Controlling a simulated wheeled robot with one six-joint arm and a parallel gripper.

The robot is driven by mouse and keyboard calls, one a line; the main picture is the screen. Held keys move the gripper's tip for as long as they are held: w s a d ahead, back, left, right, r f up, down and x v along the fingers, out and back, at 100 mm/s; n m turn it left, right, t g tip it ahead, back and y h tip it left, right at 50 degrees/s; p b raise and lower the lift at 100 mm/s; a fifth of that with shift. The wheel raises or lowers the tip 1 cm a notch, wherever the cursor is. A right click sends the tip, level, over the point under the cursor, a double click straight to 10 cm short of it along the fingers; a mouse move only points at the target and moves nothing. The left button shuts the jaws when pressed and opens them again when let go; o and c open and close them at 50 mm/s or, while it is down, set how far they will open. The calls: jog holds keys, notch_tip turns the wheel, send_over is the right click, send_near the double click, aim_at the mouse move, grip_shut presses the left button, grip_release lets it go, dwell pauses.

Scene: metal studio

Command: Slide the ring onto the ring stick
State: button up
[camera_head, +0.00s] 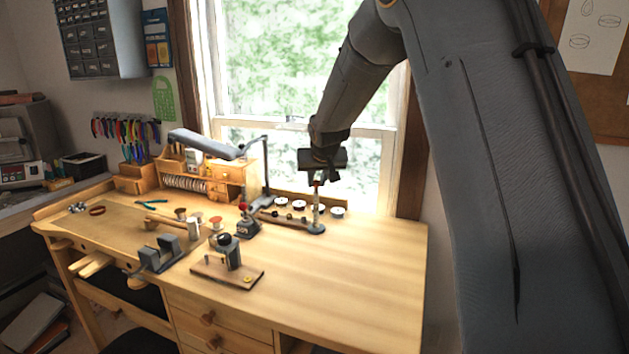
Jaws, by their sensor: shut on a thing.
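My arm reaches down from the top right, and my gripper (317,178) points downward at the back of the workbench. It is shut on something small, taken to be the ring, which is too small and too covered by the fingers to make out. The ring stick (316,212) is a slim, pale upright rod on a round dark base on the bench, straight below my gripper in this view. The fingertips are at or just above its top end. I cannot tell whether the ring is around the stick's tip, touching it or apart from it.
The wooden workbench (350,270) has clear room at front and right. Left of the stick are several small round tins (299,205), a red-topped tool (246,222), a block on a wooden board (229,254) and a vise (160,256). A desk lamp (215,146) stands behind.

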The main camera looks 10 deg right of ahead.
jog(key=shift+f+b, duration=1.05)
jog(key=shift+f, duration=0.1)
jog(key=o, duration=1)
jog(key=shift+s+r, duration=0.35)
jog(key=shift+r, duration=0.1)
jog(key=b+v, duration=0.2)
jog(key=v, duration=0.4)
jog(key=shift+s+r, duration=0.25)
jog(key=shift+s, duration=0.05)
